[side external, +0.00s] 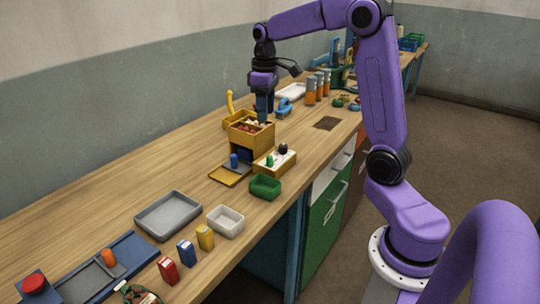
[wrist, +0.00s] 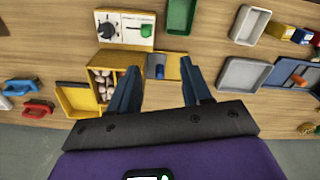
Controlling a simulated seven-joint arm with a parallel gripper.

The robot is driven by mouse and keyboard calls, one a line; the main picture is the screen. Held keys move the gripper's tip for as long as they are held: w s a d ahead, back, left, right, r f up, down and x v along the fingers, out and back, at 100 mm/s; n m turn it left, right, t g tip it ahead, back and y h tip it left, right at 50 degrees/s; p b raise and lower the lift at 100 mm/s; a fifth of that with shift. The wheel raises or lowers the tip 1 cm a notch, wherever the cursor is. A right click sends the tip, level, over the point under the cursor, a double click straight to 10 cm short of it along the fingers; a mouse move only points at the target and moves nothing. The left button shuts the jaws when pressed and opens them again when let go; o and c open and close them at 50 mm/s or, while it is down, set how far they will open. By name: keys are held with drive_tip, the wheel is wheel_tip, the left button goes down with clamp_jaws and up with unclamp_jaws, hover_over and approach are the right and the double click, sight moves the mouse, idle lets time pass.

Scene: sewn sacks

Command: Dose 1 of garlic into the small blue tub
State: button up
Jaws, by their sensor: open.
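A yellow box (side external: 252,138) stands on the bench with its top open. Pale, pinkish pieces that look like garlic (wrist: 103,78) lie in its compartments, partly hidden by a finger; reddish and white pieces show from the side. A small blue tub (side external: 234,160) stands upright on the low yellow tray (side external: 232,178) at the box's front; it also shows in the wrist view (wrist: 160,71). My gripper (side external: 265,118) points down over the box, open, with its fingers apart and nothing seen between them. Whether the fingertips reach into the box cannot be told.
A white panel (wrist: 125,27) with a black knob and green lever sits beside the box. A green tray (side external: 265,187), a white tray (side external: 225,221) and a grey tray (side external: 168,216) stand nearby. Blue (wrist: 20,87) and red (wrist: 38,108) handled items lie beyond the box.

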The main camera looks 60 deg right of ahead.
sight(270, 156)
drive_tip(key=shift+m, duration=0.3)
drive_tip(key=d+f, duration=0.1)
drive_tip(key=f, duration=0.4)
drive_tip(key=d+f, duration=0.1)
drive_tip(key=f, duration=0.5)
drive_tip(key=d+f, duration=0.1)
drive_tip(key=f, duration=0.5)
drive_tip(key=shift+w+f, duration=0.1)
drive_tip(key=shift+w, duration=0.2)
